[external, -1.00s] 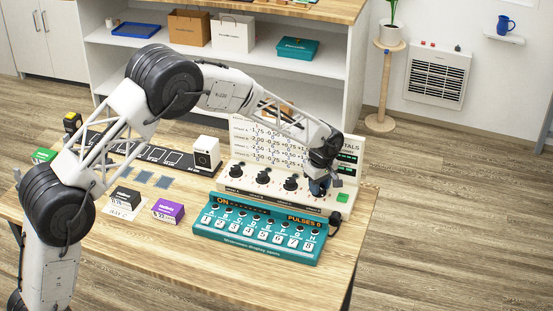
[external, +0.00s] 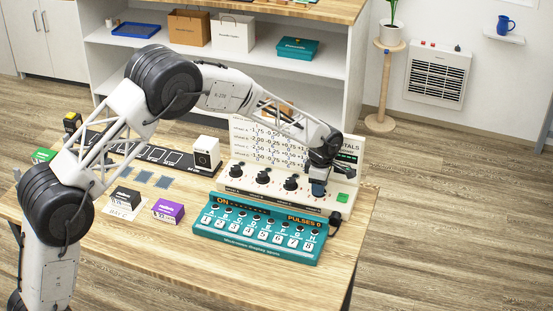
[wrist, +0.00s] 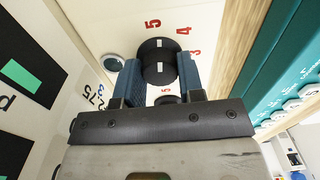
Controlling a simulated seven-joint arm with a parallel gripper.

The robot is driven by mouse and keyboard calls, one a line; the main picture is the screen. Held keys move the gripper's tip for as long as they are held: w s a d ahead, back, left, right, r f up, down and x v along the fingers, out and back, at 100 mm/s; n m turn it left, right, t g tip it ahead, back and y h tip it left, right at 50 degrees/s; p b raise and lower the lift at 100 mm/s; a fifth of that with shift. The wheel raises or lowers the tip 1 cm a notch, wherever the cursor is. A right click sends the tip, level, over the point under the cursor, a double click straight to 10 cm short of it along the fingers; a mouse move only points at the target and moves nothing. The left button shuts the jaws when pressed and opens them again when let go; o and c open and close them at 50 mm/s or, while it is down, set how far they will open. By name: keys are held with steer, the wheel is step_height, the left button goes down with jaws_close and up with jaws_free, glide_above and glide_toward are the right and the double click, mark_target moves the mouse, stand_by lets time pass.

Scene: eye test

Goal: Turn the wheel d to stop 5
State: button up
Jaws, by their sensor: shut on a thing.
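Wheel d is the rightmost black knob on the cream panel (external: 329,206). In the external view my gripper (external: 318,187) covers it. In the wrist view wheel d (wrist: 159,52) is a black round knob with white marks, between the two blue fingers of my gripper (wrist: 159,63), which is shut on it. The upper white mark points up, closer to the 5 than to the 4.
Three other black knobs, such as this one (external: 291,184), stand in a row to the left. A green button (external: 343,198) is right of my gripper. A teal box (external: 255,232) with several numbered keys is in front. A purple box (external: 168,211) lies further left.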

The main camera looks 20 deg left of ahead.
steer(key=shift+w+r, duration=0.1)
steer(key=o, duration=0.9)
steer(key=shift+r, duration=3.85)
